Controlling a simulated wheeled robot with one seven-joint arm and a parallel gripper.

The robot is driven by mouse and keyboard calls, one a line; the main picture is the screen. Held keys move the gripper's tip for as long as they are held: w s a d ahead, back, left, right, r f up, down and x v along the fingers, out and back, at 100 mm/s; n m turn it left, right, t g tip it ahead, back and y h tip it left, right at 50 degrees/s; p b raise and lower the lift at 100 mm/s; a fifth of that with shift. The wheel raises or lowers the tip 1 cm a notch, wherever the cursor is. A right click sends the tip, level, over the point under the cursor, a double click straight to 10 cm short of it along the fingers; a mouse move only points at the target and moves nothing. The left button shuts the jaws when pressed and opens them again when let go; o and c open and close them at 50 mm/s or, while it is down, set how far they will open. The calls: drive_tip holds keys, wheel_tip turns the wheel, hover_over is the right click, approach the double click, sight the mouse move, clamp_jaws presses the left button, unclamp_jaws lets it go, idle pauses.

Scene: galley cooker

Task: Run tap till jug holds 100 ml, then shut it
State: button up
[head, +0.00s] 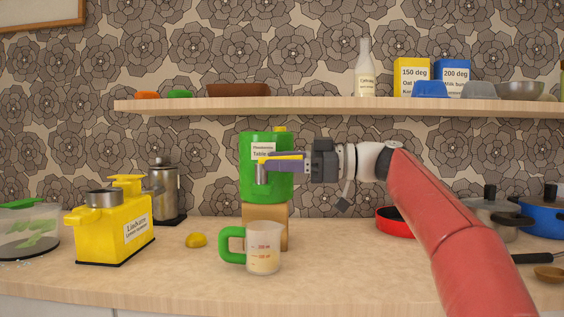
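A green dispenser (246,182) with a white label stands on a wooden block (265,214). Its grey tap spout (262,174) points down at the front, with a yellow part beside it, partly behind my fingers. A clear measuring jug (264,251) with a green handle (233,244) stands upright on the counter below the spout. It has red markings; its lower part looks pale, and I cannot tell the liquid level. No stream is clear to see. My gripper (284,161) reaches in from the right at the tap; I cannot tell whether its fingers are apart or closed on it.
A yellow machine (112,232), a steel pot (165,192) and a lemon (196,240) are on the left of the counter (340,265). A red pan (396,222) and pots (492,213) stand at right. A loaded shelf (330,105) hangs above. The counter front is clear.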

drive_tip(key=shift+f, duration=0.1)
drive_tip(key=shift+s+d+b, duration=0.2)
drive_tip(key=shift+d, duration=1.75)
drive_tip(key=shift+s+d+b, duration=0.15)
drive_tip(key=shift+s+d, duration=0.05)
drive_tip(key=shift+d, duration=1.7)
